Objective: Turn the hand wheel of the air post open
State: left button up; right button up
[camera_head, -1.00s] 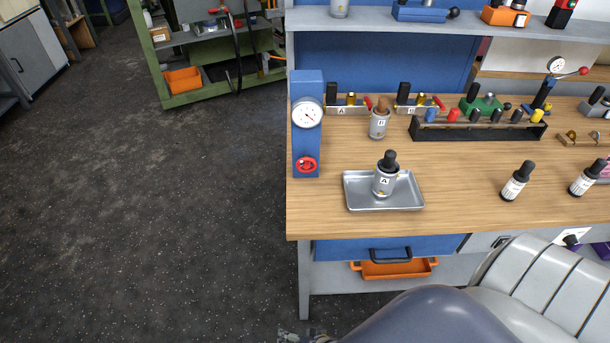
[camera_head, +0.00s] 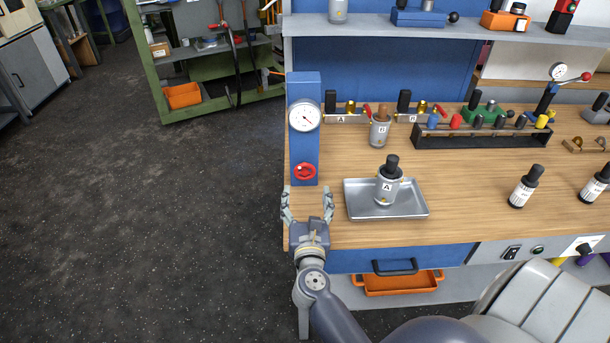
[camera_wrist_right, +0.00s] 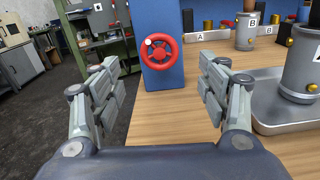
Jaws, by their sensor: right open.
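The air post (camera_head: 304,135) is a blue upright block at the left end of the workbench, with a round white gauge (camera_head: 305,117) near its top. Its red hand wheel (camera_head: 305,172) sits low on the front face. My right gripper (camera_head: 307,190) is in front of the post, just short of the wheel, open and empty. In the right wrist view the wheel (camera_wrist_right: 162,52) shows beyond and between the two spread fingers (camera_wrist_right: 164,72), and nothing touches it. A small pale knob shows at the wheel's upper left. My left gripper is not in view.
A metal tray (camera_head: 410,212) holding the grey drum marked A (camera_head: 387,187) stands right of my right gripper. The drum marked B (camera_head: 380,130) stands behind it. The bench's left edge is close to the post. Floor (camera_head: 140,230) left of the bench is clear.

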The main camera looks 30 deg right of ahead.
aim_at(305, 174)
jog(key=p+x, duration=0.1)
jog(key=x, duration=0.7)
jog(key=shift+w, duration=0.25)
jog(key=c, duration=1.1)
